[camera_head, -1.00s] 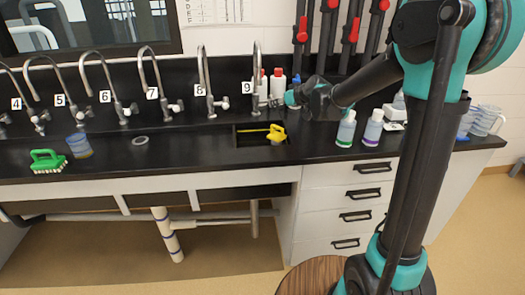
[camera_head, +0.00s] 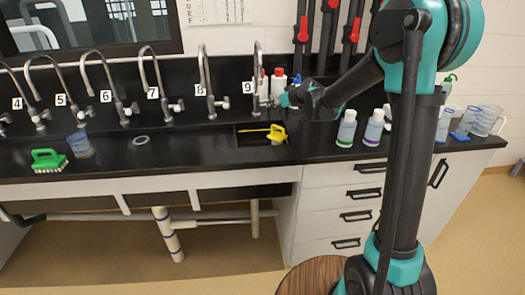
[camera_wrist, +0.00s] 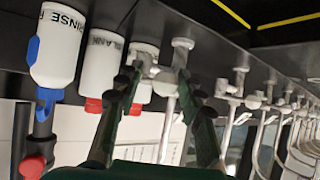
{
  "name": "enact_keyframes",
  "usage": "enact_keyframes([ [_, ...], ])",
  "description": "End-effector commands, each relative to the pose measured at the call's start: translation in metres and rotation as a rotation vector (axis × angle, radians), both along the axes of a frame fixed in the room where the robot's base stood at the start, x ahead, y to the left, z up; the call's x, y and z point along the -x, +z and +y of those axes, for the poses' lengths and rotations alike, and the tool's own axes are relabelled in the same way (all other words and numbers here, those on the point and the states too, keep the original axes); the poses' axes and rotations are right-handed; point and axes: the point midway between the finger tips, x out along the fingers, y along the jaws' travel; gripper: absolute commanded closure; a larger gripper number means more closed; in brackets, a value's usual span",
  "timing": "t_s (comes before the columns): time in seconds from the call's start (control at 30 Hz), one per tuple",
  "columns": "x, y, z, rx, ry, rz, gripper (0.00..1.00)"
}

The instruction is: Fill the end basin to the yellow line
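The end basin (camera_head: 248,141) is a dark sunken sink below tap 9 (camera_head: 257,75), at the right end of the row. A yellow line (camera_head: 254,130) runs along its inner wall; yellow lines (camera_wrist: 285,21) also show in the wrist view. A yellow object (camera_head: 277,133) sits at the basin's right edge. I cannot make out any water. My gripper (camera_head: 284,99) is at the right of tap 9, by its handle. In the wrist view my gripper (camera_wrist: 160,88) has its fingers apart, with pale tap fittings (camera_wrist: 180,60) showing between and beyond them. Contact is unclear.
A green-labelled bottle (camera_head: 346,128) and a purple-labelled one (camera_head: 373,127) stand right of the basin.

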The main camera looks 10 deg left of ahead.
Motion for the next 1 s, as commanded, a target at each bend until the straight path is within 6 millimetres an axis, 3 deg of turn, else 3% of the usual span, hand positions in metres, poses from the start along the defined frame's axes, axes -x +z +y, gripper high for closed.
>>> enact_keyframes([
  [0.7,-0.038,0.000,-0.047,0.000,-0.002,0.000,0.62],
  [1.0,-0.036,0.000,-0.045,0.000,0.000,0.000,0.62],
])
